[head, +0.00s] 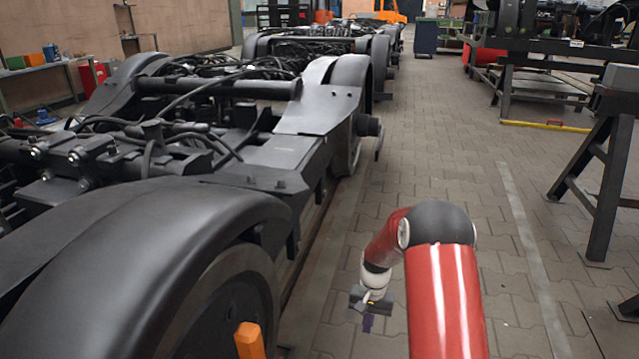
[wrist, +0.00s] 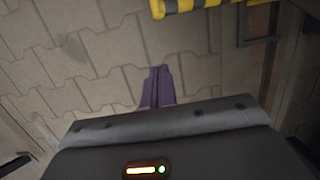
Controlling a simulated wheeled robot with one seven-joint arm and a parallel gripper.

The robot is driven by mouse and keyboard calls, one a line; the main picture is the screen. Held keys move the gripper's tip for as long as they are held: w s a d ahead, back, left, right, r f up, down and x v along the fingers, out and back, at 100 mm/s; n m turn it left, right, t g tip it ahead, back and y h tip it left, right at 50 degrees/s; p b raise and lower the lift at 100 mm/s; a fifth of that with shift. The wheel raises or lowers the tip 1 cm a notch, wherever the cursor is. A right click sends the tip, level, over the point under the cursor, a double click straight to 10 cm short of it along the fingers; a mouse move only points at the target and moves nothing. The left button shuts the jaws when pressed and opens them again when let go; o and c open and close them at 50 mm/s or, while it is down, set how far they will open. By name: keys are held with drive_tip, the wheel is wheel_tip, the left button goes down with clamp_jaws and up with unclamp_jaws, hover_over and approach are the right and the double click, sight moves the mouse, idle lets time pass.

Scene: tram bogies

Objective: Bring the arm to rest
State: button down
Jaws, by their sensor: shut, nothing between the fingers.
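My arm is red with a dark elbow and reaches forward and down over the paved floor (head: 480,130) in the head view. My gripper (head: 368,324) hangs below the wrist, to the right of the near bogie (head: 315,145), and points down. In the wrist view its purple fingers (wrist: 157,82) are together with nothing between them. Paving fills most of the ground in front of the fingers there.
A black-and-yellow striped bar (wrist: 190,6) crosses the top of the wrist view. An orange post (head: 249,341) stands at the bottom of the head view. Dark trestle legs (head: 600,180) stand on the right. The paved aisle between is mostly clear.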

drive_tip(key=s+r+n+t+p, duration=0.15)
drive_tip(key=s+r, duration=0.35)
drive_tip(key=r, duration=0.9)
drive_tip(key=s+r+t+p, duration=0.2)
drive_tip(key=s+r, duration=0.2)
drive_tip(key=r, duration=1)
drive_tip(key=s+r+n+t+p, duration=0.1)
drive_tip(key=s+r+t, duration=0.1)
drive_tip(key=s+r, duration=0.4)
drive_tip(key=s+r+n+t+p, duration=0.1)
drive_tip(key=s+r, duration=0.5)
drive_tip(key=s, duration=0.6)
drive_tip(key=shift+s+a+t+h+p, duration=0.3)
drive_tip(key=shift+s+t+h+p, duration=0.1)
drive_tip(key=shift+t+p, duration=0.35)
